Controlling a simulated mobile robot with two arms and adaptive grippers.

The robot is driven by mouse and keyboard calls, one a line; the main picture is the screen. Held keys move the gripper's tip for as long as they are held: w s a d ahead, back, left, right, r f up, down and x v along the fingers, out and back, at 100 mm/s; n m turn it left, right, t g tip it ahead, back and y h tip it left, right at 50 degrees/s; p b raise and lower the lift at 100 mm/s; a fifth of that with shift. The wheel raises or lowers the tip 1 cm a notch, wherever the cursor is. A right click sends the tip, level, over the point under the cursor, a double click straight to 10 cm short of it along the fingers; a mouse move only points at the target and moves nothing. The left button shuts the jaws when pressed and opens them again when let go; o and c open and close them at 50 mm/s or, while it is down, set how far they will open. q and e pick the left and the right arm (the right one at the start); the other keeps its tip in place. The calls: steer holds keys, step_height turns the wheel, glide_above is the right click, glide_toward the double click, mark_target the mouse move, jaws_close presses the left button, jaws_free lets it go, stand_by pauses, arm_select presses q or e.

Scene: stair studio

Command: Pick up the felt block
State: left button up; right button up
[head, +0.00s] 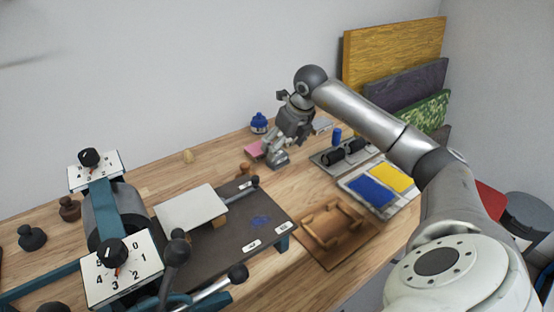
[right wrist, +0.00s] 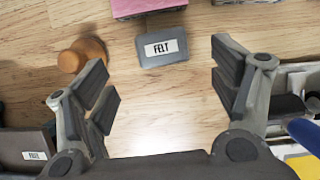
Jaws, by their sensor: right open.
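The felt block (right wrist: 163,47) is a small grey block with a white label reading FELT. In the right wrist view it lies flat on the wooden bench near the top middle, beyond and between the spread fingers. My right gripper (right wrist: 164,85) is open and empty, with no finger touching the block. In the head view my right gripper (head: 281,153) is low over the bench, beside the pink block; there I cannot clearly tell the felt block from the gripper. My left gripper is not in view.
A pink block (right wrist: 147,5) lies just beyond the felt block, and a round wooden knob (right wrist: 82,54) stands left of it. A tray with black rollers (head: 345,153) and a blue and yellow pad tray (head: 348,197) lie to the right. A press bed (head: 235,238) is nearer.

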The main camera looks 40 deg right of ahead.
mark_target(278, 154)
steer(key=shift+w+p+x, duration=0.2)
steer(key=shift+p+x, duration=0.4)
steer(key=shift+x, duration=2.55)
steer(key=shift+d, duration=0.2)
steer(key=shift+r, duration=0.1)
steer(key=shift+c, duration=0.5)
steer(key=c, duration=1)
step_height(278, 154, up, 10)
steer(key=shift+r+b, duration=0.1)
steer(key=shift+b, duration=0.25)
